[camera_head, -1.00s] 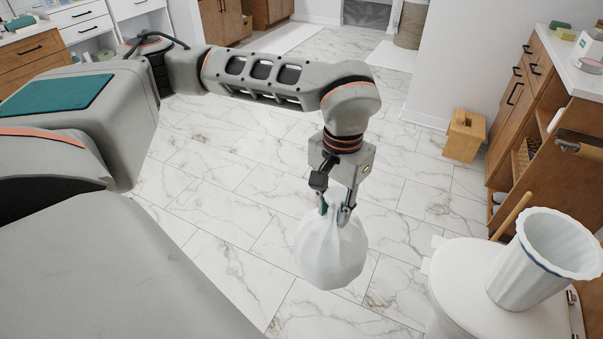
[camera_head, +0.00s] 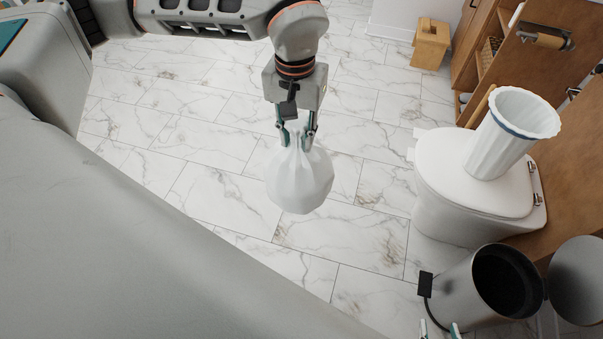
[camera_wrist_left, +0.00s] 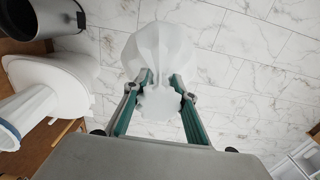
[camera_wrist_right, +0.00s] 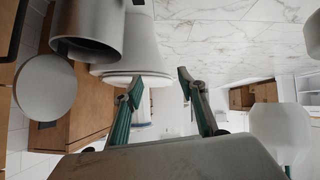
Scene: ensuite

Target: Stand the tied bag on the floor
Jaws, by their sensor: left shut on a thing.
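The tied bag (camera_head: 301,181) is white and round, with its neck at the top. My left gripper (camera_head: 297,136) is shut on that neck from above. In the left wrist view the bag (camera_wrist_left: 160,50) shows between the two fingers (camera_wrist_left: 160,84). The bag appears to hang upright above the marble-look floor (camera_head: 215,185); its underside is hidden in the head view. In the right wrist view the bag (camera_wrist_right: 280,125) is at the right. My right gripper (camera_wrist_right: 160,85) is open and empty; only its fingertips (camera_head: 440,328) show at the bottom of the head view.
An open metal bin (camera_head: 465,290) stands at the lower right. Behind it is a toilet (camera_head: 440,170) with a white fluted basket (camera_head: 510,140) on its lid. A wooden box (camera_head: 431,45) stands by the wall. Floor around the bag is clear.

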